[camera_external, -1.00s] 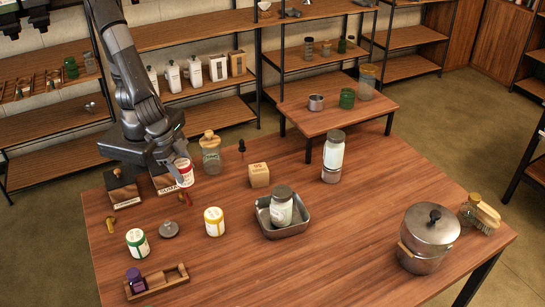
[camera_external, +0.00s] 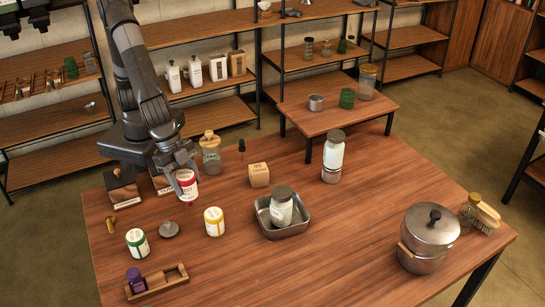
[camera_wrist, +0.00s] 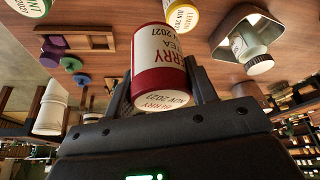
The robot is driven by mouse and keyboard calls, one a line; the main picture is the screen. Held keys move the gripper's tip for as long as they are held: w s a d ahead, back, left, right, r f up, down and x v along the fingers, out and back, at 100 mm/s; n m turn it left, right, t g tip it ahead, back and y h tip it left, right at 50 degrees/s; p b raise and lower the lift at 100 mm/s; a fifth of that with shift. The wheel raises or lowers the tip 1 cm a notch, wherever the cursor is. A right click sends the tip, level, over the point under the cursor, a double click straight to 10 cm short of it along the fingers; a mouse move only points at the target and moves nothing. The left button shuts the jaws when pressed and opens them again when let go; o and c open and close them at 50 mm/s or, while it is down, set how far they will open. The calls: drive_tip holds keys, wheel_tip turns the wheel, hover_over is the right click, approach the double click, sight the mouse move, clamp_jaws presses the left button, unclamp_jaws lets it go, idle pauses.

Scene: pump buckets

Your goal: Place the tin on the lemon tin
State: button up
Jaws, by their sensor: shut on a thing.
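My gripper (camera_external: 181,182) is shut on a red-and-white tin with a berry label (camera_external: 187,185). In the wrist view the berry tin (camera_wrist: 160,68) sits between the two fingers, its labelled end towards the camera. In the external view it is over the back left of the table; whether it touches the table is unclear. The lemon tin (camera_external: 214,222), white with a yellow band, stands upright on the table, in front of and to the right of the gripper. Part of the lemon tin (camera_wrist: 181,15) shows at the top of the wrist view.
A glass jar (camera_external: 210,153) and wooden block (camera_external: 258,175) stand behind. The table's front middle is clear.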

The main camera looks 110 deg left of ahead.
drive_tip(key=shift+w+a+f, duration=0.45)
drive_tip(key=shift+w+f, duration=0.5)
drive_tip(key=shift+f, duration=0.35)
drive_tip(key=shift+w+a+f, duration=0.5)
drive_tip(key=shift+w+f, duration=0.45)
drive_tip(key=shift+f, duration=0.35)
drive_tip(key=shift+w+a+f, duration=0.45)
drive_tip(key=shift+w+f, duration=0.5)
drive_tip(key=shift+f, duration=0.35)
drive_tip(key=shift+f, duration=0.1)
drive_tip(key=o, duration=1)
